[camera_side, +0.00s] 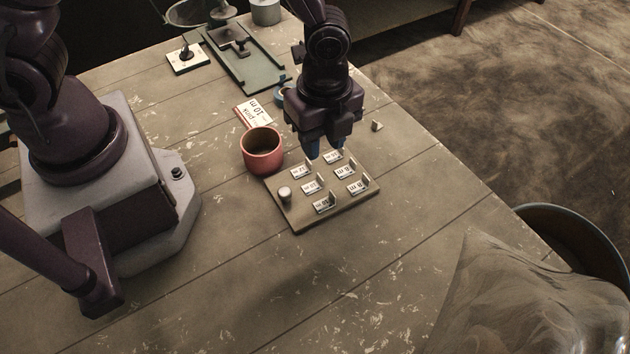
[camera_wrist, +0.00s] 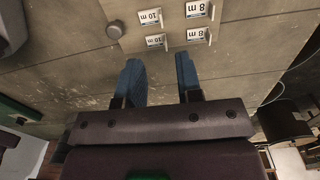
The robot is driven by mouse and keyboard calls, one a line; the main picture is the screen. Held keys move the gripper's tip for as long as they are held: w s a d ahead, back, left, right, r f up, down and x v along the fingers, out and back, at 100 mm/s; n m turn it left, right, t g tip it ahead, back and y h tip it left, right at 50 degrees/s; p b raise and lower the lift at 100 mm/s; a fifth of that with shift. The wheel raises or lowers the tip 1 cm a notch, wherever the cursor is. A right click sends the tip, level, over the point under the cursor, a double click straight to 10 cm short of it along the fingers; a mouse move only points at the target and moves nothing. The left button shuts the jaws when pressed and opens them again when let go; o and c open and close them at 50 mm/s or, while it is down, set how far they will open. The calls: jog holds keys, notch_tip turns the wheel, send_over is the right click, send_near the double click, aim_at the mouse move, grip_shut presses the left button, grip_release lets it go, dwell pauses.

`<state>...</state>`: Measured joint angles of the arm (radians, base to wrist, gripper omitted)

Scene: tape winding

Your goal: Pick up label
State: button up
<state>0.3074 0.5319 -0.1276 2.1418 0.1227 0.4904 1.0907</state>
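Several small white labels with black print lie on a tan board (camera_side: 300,222). In the side view they include an 8 m label (camera_side: 357,187), another 8 m label (camera_side: 346,170) and a 10 label (camera_side: 312,187). In the wrist view, two 8 m labels (camera_wrist: 197,9) sit right of two 10 m labels (camera_wrist: 149,17). A white card (camera_side: 255,112) printed 10 m lies behind the red cup. My gripper (camera_side: 326,150) points down over the board's far edge. Its blue fingers are apart with nothing between them, as the wrist view shows (camera_wrist: 159,75). It partly hides the far labels.
A red cup (camera_side: 262,162) stands against the board's left side. A round knob (camera_side: 285,194) rises from the board. A green fixture (camera_side: 250,75) and a switch box (camera_side: 187,59) are at the back. The table's front is clear; a bin (camera_side: 570,225) stands beyond its right edge.

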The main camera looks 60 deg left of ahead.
aim_at(323, 180)
notch_tip(323, 180, down, 9)
jog(key=shift+w+d+f, duration=0.1)
jog(key=shift+d+f, duration=0.05)
dwell(0.4)
grip_shut()
